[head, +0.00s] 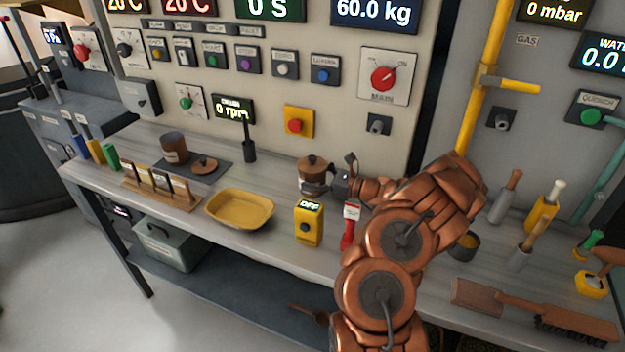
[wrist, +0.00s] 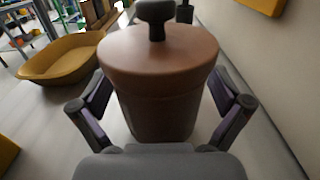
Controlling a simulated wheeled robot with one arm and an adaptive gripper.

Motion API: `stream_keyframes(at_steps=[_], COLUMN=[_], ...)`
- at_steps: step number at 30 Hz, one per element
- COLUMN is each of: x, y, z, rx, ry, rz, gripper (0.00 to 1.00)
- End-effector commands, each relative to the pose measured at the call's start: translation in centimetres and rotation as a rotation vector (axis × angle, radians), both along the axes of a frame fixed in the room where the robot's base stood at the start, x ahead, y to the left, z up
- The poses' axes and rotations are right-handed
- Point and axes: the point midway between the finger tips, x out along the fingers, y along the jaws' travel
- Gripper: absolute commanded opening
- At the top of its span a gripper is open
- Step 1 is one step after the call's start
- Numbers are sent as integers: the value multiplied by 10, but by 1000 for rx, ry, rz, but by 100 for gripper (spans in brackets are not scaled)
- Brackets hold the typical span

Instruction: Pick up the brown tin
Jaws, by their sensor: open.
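The brown tin (head: 313,166) stands upright on the bench near the back panel, with its lid and dark knob on top. In the wrist view the tin (wrist: 160,85) fills the middle, its brown lid facing up toward the camera. My gripper (wrist: 160,108) is open, with one finger on each side of the tin. The fingers look apart from its sides, though the far contact is hidden. In the head view my gripper (head: 328,182) reaches the tin from the right, and its fingers partly cover the tin's lower body.
A yellow tray (head: 240,208) lies left of the tin. Further left are an open brown container (head: 174,148), a loose brown lid (head: 204,165) and a wooden rack (head: 160,193). The panel wall is close behind.

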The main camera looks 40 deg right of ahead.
Motion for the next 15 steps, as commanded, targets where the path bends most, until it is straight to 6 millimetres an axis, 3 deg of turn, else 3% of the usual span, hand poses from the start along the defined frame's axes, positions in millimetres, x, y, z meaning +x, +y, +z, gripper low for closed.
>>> stream_keyframes(at_steps=[2,15], x=[0,0], y=[0,0], z=[0,0], rx=[0,1], ry=[0,1], rz=[0,0], gripper=[98,52])
